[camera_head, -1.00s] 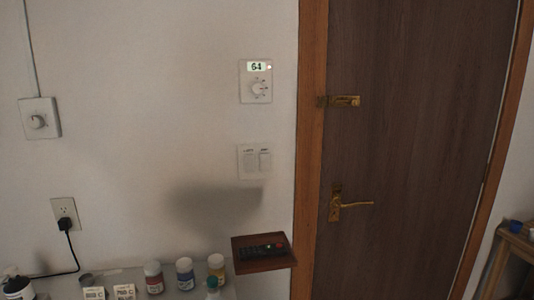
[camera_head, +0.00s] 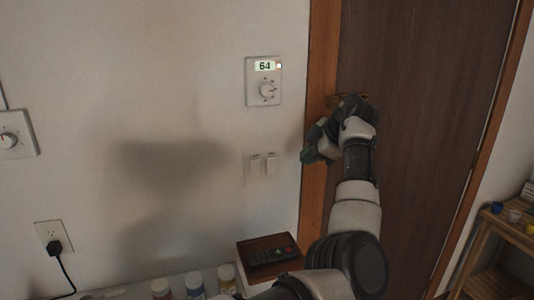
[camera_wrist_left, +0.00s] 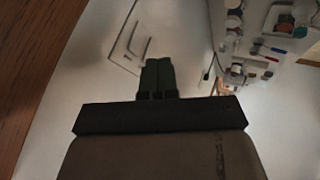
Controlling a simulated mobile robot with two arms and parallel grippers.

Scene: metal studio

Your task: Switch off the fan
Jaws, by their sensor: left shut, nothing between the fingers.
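A white switch plate (camera_head: 262,166) with two rocker switches is on the wall left of the door frame. It also shows in the left wrist view as a pale outlined plate (camera_wrist_left: 130,42). My left gripper (camera_head: 308,154) is just right of the plate, in front of the door frame. Its dark green fingers (camera_wrist_left: 157,65) are shut with nothing between them, and they appear apart from the switches. Above the plate is a wall control (camera_head: 263,81) with a dial and a lit display reading 64. A dial plate (camera_head: 14,134) is at the far left. No fan shows. My right gripper is out of view.
A small wooden shelf (camera_head: 250,245) holding a dark remote (camera_head: 270,256) is below the switch plate. Paint bottles (camera_head: 194,284) stand at the bottom. A plugged outlet (camera_head: 53,237) is at lower left. The brown door (camera_head: 420,110) is behind my arm; a wooden rack (camera_head: 500,235) stands at right.

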